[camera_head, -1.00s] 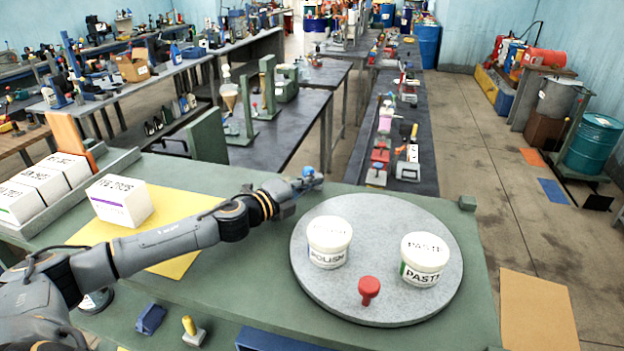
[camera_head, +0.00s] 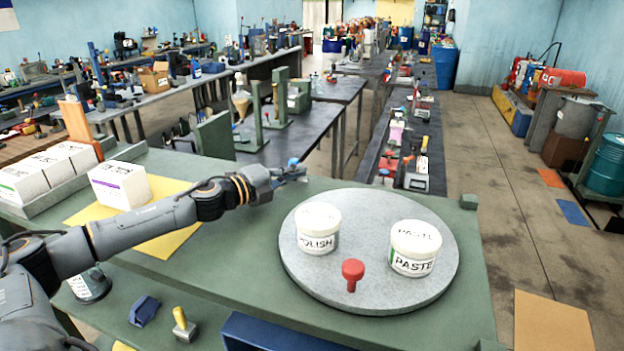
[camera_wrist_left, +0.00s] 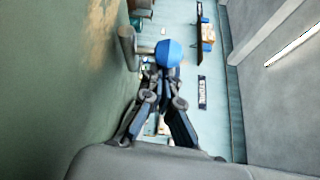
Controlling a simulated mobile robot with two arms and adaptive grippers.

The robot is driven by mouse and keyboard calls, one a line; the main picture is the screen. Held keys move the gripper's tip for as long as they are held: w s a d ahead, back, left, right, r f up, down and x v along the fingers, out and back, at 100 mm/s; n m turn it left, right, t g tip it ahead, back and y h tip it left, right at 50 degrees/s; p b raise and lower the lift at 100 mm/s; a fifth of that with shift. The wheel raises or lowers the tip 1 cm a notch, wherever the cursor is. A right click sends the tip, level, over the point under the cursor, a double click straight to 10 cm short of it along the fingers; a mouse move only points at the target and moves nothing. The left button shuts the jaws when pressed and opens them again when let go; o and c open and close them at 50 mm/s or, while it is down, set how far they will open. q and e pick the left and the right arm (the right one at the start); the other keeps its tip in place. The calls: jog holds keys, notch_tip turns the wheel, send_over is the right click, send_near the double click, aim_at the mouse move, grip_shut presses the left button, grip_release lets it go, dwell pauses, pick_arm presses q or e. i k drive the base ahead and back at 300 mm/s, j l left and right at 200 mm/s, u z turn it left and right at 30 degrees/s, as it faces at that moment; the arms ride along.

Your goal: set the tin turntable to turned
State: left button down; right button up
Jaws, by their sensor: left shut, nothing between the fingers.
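The tin turntable (camera_head: 369,294) is a round grey disc on the right of the green bench top. A white POLISH tin (camera_head: 318,240) stands on its left and a white PASTE tin (camera_head: 413,261) on its right. A red knob (camera_head: 352,271) stands near its front rim. My left gripper (camera_head: 300,174) is beyond the disc's back left, near the bench's back edge, apart from it. The gripper (camera_wrist_left: 165,80) is shut and empty. A blue ball knob (camera_wrist_left: 169,53) on a grey stem shows just beyond its fingertips; contact is unclear. My right gripper is out of view.
White boxes (camera_head: 48,168) stand at the bench's left, with one more box (camera_head: 118,186) by a yellow sheet (camera_head: 170,240). A small green block (camera_head: 468,201) sits at the back right corner.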

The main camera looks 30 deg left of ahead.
aim_at(358, 277)
jog(key=k+l, duration=0.2)
jog(key=k, duration=0.45)
jog(key=k+l, duration=0.15)
jog(key=k, duration=0.45)
